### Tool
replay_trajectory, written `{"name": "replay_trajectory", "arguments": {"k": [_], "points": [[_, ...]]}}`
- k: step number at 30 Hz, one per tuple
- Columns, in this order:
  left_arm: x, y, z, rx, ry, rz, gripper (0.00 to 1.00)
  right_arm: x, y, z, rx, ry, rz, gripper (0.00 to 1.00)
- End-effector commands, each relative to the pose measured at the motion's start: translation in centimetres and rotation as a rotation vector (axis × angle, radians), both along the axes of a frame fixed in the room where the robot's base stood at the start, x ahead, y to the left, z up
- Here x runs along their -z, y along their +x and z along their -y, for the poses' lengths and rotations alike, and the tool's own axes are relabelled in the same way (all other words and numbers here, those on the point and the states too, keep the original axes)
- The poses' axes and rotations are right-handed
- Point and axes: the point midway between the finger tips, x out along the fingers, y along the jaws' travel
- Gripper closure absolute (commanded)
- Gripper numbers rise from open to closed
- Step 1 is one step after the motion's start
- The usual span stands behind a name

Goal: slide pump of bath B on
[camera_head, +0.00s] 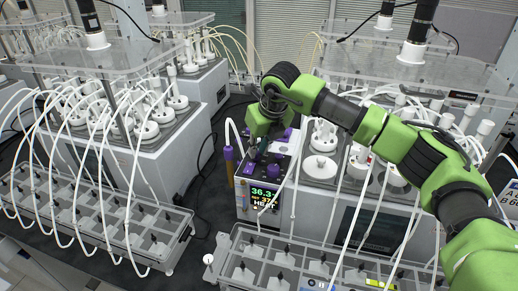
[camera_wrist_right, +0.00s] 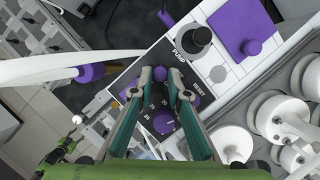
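The bath control unit (camera_head: 263,195) stands centre in the head view, its lit display reading about 36.3, 37 and HEAT. I cannot read a letter B on it. In the right wrist view its top panel (camera_wrist_right: 130,77) carries a PUMP label, a RESET label and a purple dial (camera_wrist_right: 159,121) with numbers. My right gripper (camera_wrist_right: 168,75) points at this panel beside the PUMP label. In the head view my right gripper (camera_head: 263,140) is over the unit. My left gripper is not identifiable.
A black knob (camera_wrist_right: 192,40) and a purple square block (camera_wrist_right: 240,27) are close to the fingers. A purple-capped post (camera_head: 228,160) stands left of the unit. White-lidded bottles (camera_head: 320,167), thin tubes and clear trays (camera_head: 98,215) crowd both sides.

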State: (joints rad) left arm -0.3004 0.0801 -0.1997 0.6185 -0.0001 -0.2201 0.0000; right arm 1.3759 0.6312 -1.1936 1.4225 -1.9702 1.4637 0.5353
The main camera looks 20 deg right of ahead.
Motion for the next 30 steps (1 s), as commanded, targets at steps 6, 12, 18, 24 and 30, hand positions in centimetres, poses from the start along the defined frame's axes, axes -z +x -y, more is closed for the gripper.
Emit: {"name": "replay_trajectory", "arguments": {"k": [6, 12, 18, 24, 30], "points": [[0.0, 0.2, 0.1, 0.0, -0.001, 0.003, 0.53, 0.1, -0.1, -0.1, -0.002, 0.0, -0.002, 0.69], [0.0, 0.1, -0.1, 0.0, 0.0, 0.003, 0.53, 0.0, -0.1, 0.0, -0.002, -0.001, 0.0, 0.69], [0.0, 0.1, 0.0, 0.0, 0.001, 0.002, 0.53, -2.3, -0.9, 0.1, -0.002, -0.001, 0.004, 0.69], [0.0, 0.1, 0.0, 0.0, 0.0, 0.002, 0.53, -6.4, -2.6, 0.4, -0.002, -0.001, 0.004, 0.69], [0.0, 0.1, 0.0, 0.0, 0.0, 0.002, 0.53, -9.6, -4.0, 0.5, -0.004, -0.001, 0.002, 0.69]]}}
